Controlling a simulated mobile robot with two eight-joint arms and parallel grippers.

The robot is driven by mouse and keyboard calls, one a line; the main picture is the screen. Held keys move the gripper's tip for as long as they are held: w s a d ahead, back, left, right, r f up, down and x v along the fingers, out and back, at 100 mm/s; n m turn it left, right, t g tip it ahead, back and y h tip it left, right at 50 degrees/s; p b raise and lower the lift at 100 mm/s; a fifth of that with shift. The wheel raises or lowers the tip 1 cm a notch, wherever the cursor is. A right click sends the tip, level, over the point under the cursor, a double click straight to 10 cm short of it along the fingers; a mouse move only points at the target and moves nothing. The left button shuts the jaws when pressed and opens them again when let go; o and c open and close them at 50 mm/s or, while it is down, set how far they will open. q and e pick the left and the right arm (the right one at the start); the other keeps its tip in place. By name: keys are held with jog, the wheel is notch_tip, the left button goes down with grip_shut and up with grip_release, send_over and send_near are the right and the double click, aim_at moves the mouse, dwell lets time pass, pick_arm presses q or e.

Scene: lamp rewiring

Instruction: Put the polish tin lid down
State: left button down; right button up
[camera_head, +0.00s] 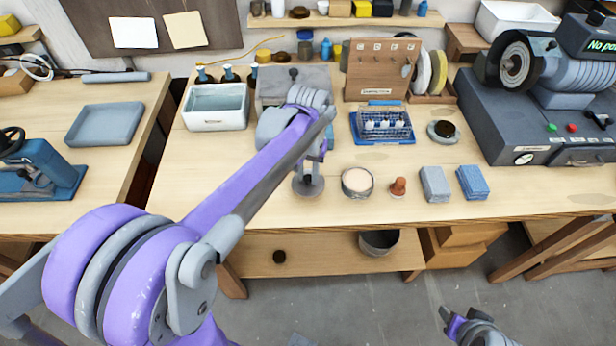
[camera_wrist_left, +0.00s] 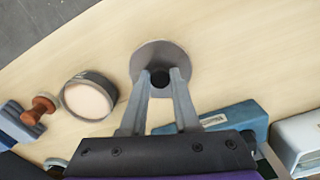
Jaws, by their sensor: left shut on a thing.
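The polish tin lid (camera_head: 310,190) is a flat grey disc with a dark knob, near the front edge of the workbench. My left gripper (camera_head: 307,176) points down at it. In the left wrist view the fingers (camera_wrist_left: 160,80) are closed around the knob of the lid (camera_wrist_left: 160,50). The lid looks level; I cannot tell whether it touches the bench top. The open polish tin (camera_head: 357,183), with pale contents, stands just right of the lid, apart from it; it also shows in the left wrist view (camera_wrist_left: 88,98). My right gripper (camera_head: 455,322) hangs low at the bottom right, its jaws unclear.
A wooden-handled knob tool (camera_head: 398,187) and two blue-grey blocks (camera_head: 435,184) stand right of the tin. Behind are a blue tray rack (camera_head: 382,125) and a small dish (camera_head: 443,131). A white bin (camera_head: 215,107) stands back left. The bench's front left is clear.

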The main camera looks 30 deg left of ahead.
pick_arm(q)
notch_tip(320, 180, down, 2)
jog(key=shift+f, duration=0.1)
jog(key=c, duration=0.7)
grip_release()
jog(key=shift+o, duration=0.2)
